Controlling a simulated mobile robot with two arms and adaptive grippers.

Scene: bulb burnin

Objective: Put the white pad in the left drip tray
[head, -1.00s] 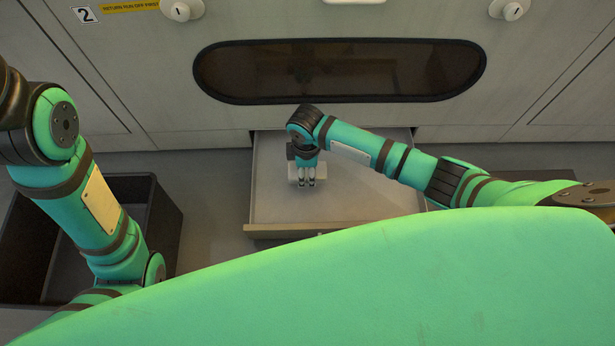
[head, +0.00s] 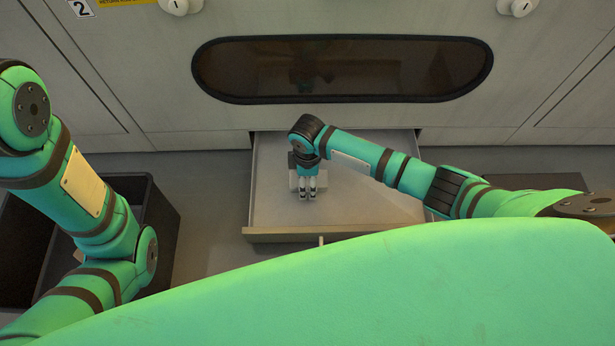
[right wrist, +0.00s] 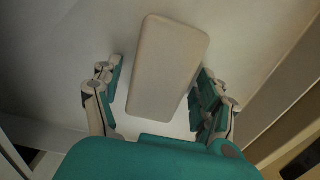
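The white pad (right wrist: 168,68) shows in the right wrist view as a pale rounded slab between the fingers of my right gripper (right wrist: 157,88). The fingers stand apart, with a clear gap on the pad's left side; the right finger is close to its edge. In the head view my right gripper (head: 307,194) points down over the open drip tray (head: 370,205), in its left part. A bit of the pad (head: 294,181) shows beside the fingers there, mostly hidden. It looks to be on the tray floor, though exact contact is unclear. My left gripper is out of view.
The tray sticks out like a drawer below a cabinet with a dark oval window (head: 340,70). White knobs (head: 180,6) are above. A dark open bin (head: 163,215) stands on the floor at left, partly behind my left arm. The tray's right part is clear.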

